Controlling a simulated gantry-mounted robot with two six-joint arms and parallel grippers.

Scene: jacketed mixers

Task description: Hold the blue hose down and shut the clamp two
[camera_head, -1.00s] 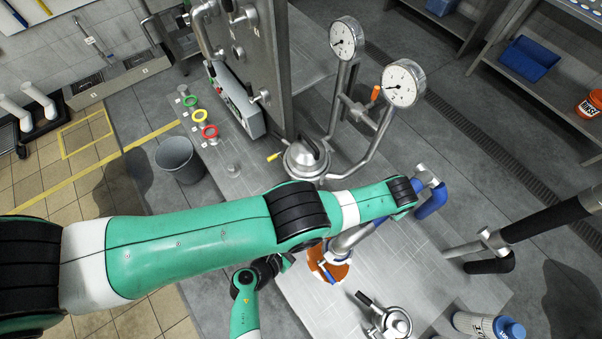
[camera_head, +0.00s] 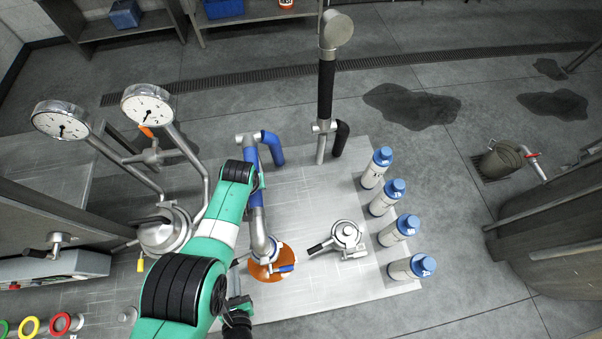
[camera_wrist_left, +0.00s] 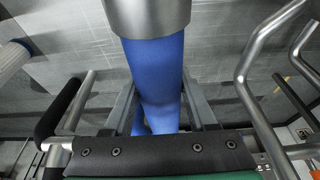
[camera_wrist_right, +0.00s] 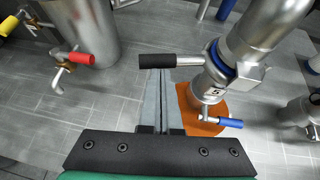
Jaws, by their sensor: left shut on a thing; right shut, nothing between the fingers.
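The blue hose (camera_head: 256,200) rises from a metal pipe above an orange ring (camera_head: 258,273). My left gripper (camera_head: 256,180) is shut on the hose; in the left wrist view the hose (camera_wrist_left: 155,85) passes between its fingers, below a metal sleeve. My right gripper (camera_head: 238,300) shows partly, beside the orange ring. In the right wrist view its fingers (camera_wrist_right: 160,100) are shut and empty, just short of a black-handled lever (camera_wrist_right: 170,61) on the pipe joint. A blue-handled lever (camera_wrist_right: 222,123) sits lower, below a plate whose digit looks like 5. I cannot tell which clamp is two.
Two gauges (camera_head: 148,105) on pipes stand at left. Several blue-capped bottles (camera_head: 400,228) line the plate's right edge. A metal lid with a black handle (camera_head: 346,236) lies right of the orange ring. A black-sleeved post (camera_head: 326,90) stands behind. The plate's middle is clear.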

